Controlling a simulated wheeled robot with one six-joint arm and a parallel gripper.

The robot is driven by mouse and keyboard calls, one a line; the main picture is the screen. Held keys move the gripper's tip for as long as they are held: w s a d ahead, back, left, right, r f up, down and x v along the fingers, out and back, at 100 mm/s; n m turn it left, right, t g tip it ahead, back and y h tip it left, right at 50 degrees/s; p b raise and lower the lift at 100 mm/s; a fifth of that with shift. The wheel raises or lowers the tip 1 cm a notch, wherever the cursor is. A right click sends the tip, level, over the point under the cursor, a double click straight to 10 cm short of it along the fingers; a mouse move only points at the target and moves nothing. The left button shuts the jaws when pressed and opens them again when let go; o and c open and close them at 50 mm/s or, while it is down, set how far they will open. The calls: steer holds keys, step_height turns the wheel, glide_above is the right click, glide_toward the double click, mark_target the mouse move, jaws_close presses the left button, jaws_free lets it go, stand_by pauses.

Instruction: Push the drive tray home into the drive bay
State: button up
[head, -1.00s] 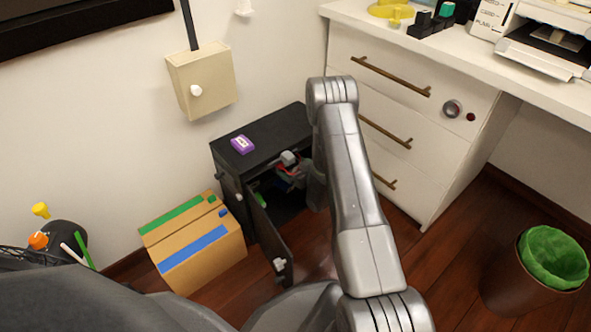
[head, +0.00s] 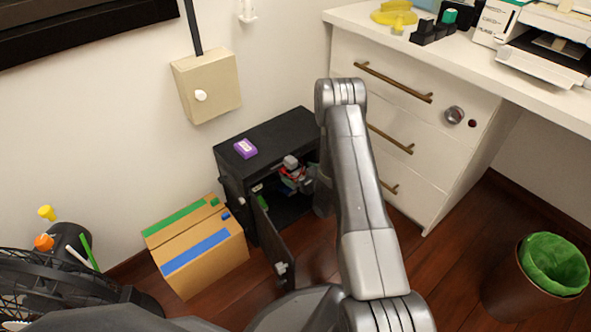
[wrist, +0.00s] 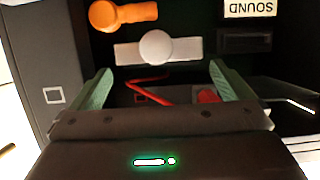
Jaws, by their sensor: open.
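A black cabinet (head: 275,133) stands on the floor with its door (head: 277,243) swung open. My arm reaches down beside its opening; my gripper is hard to make out in the head view. In the wrist view my gripper (wrist: 160,88) is open, its two green fingers apart with nothing clearly held between them. Ahead of the fingers are a light grey bar with a round knob (wrist: 157,47), an orange knob (wrist: 122,14) and a red strip (wrist: 150,85). A dark slotted block (wrist: 245,40) sits under an upside-down "SOUND" label (wrist: 250,8). I cannot tell which part is the drive tray or bay.
A cardboard box (head: 205,262) stands left of the cabinet. A purple box (head: 245,148) lies on the cabinet top. A white desk with drawers (head: 400,125) is close on the right. A bin with a green liner (head: 553,262) stands further right. A fan (head: 60,295) is at lower left.

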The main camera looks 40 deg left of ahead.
steer(key=p+v, duration=0.2)
steer(key=v, duration=0.8)
steer(key=shift+d+r+p, duration=0.15)
steer(key=shift+d+p, duration=0.05)
steer(key=shift+p, duration=0.2)
steer(key=shift+c, duration=0.4)
